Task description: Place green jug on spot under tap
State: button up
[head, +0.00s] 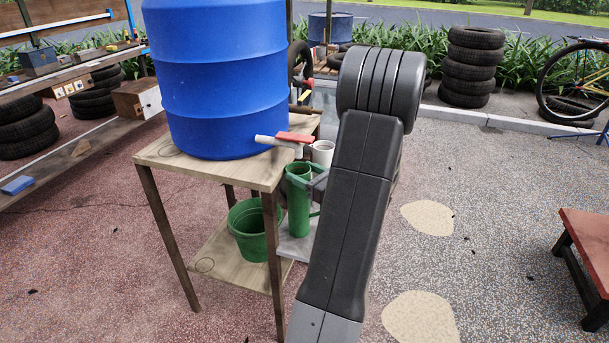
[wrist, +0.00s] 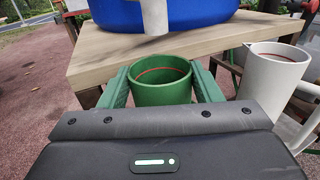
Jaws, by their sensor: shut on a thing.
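The green jug (head: 299,212) is upright in my gripper (head: 309,184), just off the right side of the wooden stand. In the wrist view the jug (wrist: 162,92) sits between the two fingers of my gripper (wrist: 162,80); its open mouth shows a red line inside. The tap (head: 272,142) is white with a red handle and comes out of the blue barrel. In the wrist view the tap's spout (wrist: 154,16) hangs beyond and above the jug's mouth. A grey slab (head: 297,249) lies below the jug; I cannot tell whether they touch.
The blue barrel (head: 218,80) stands on the wooden stand (head: 160,157). A green bucket (head: 246,232) is on its lower shelf (head: 228,268). A white jug (head: 323,150) stands close behind and right of the green jug. A red bench (head: 590,240) is at far right; open ground lies between.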

jog(key=shift+f, duration=0.2)
jog(key=o, duration=1.3)
jog(key=shift+r, duration=0.25)
jog(key=v, duration=1.2)
jog(key=shift+p, duration=0.4)
